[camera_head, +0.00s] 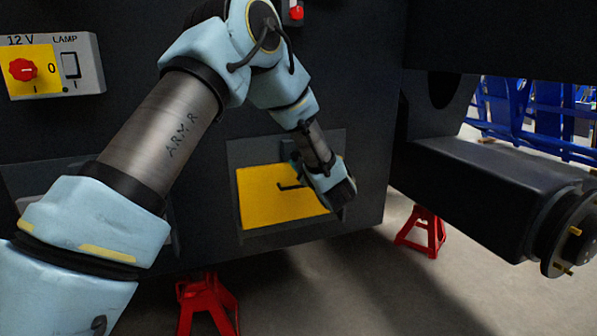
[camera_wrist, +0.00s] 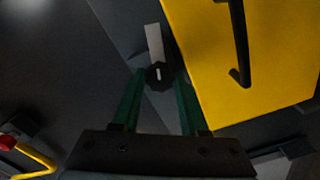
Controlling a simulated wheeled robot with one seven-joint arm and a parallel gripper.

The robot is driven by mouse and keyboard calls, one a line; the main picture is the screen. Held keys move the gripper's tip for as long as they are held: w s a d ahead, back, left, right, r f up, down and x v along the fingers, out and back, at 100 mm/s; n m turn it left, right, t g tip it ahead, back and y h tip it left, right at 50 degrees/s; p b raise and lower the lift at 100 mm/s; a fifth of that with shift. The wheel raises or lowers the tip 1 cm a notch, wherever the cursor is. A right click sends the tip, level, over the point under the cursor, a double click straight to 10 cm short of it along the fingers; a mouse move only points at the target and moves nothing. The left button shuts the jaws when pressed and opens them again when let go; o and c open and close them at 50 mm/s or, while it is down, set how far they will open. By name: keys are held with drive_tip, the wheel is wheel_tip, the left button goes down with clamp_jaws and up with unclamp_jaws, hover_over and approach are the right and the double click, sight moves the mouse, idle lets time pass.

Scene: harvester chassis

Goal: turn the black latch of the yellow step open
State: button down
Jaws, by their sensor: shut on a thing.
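The yellow step (camera_head: 265,205) is a flat panel in a dark frame low on the chassis, with a black bar handle (camera_head: 290,187). It fills the right of the wrist view (camera_wrist: 270,60), where the handle also shows. The black latch (camera_wrist: 158,75) is a small round knob with a white mark, just beside the step's edge. My gripper (camera_wrist: 158,85) has its two green fingers on either side of the latch, shut on it. In the head view my wrist covers the step's upper right, and the latch and fingertips cannot be made out.
A grey strip (camera_wrist: 154,40) adjoins the latch. A switch panel (camera_head: 60,65) with a red knob is at upper left. Red stands (camera_head: 207,300) are under the chassis, and a dark axle beam (camera_head: 480,190) juts out at right. Floor is clear at lower right.

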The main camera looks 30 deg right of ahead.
drive_tip(key=shift+f+n+b, duration=0.2)
drive_tip(key=shift+n+b, duration=1.3)
drive_tip(key=shift+b, duration=0.2)
drive_tip(key=shift+r, duration=0.1)
drive_tip(key=shift+c, duration=2.2)
unclamp_jaws()
drive_tip(key=s+a, duration=0.1)
drive_tip(key=s, duration=0.9)
drive_tip(key=shift+s+a, duration=0.2)
drive_tip(key=shift+s, duration=0.2)
